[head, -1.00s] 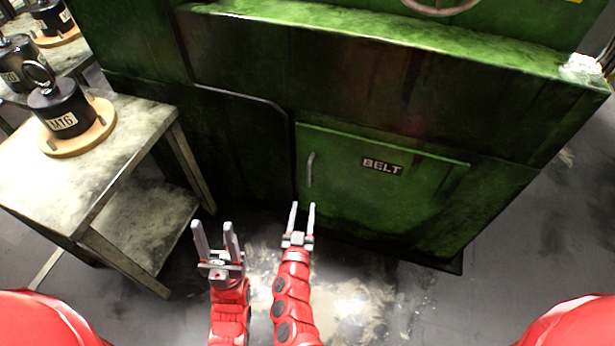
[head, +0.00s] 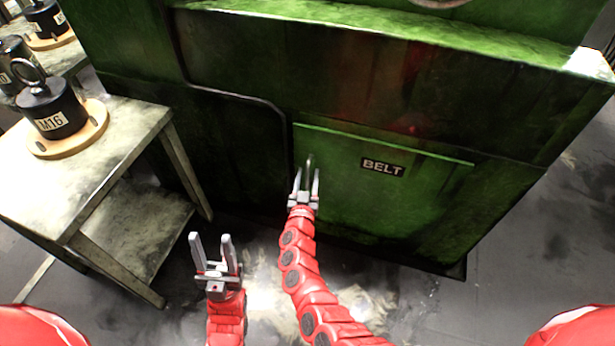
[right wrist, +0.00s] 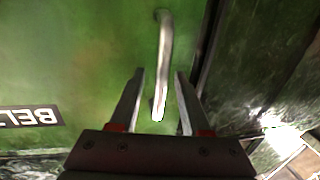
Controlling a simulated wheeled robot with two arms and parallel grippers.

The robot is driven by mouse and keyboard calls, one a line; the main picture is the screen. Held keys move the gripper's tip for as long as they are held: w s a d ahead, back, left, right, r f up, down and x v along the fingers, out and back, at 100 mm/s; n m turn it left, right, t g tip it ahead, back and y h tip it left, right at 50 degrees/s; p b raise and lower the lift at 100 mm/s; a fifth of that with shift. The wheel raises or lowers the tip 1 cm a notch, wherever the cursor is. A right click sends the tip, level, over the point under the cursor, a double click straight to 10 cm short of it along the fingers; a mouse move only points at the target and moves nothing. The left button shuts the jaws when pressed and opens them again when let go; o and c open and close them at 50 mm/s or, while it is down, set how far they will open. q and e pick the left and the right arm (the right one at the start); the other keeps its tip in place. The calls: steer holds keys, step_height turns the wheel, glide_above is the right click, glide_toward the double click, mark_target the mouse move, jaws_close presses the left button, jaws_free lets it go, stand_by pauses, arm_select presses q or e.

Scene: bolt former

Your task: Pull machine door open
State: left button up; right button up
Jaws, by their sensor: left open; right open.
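The green machine door (head: 400,205) with a BELT label is on the front of the green machine and looks closed. Its metal handle (head: 309,163) is a vertical bar near the door's left edge. My right gripper (head: 306,180) is open in front of the handle, which is partly hidden by the fingers. In the right wrist view the handle (right wrist: 163,65) runs down between the two open fingertips (right wrist: 159,75); I cannot tell whether they touch it. My left gripper (head: 210,242) is open and empty, lower left, away from the door.
The green machine body (head: 350,70) fills the back. Floor is clear in front of the door.

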jaws_close()
stand_by(1.3)
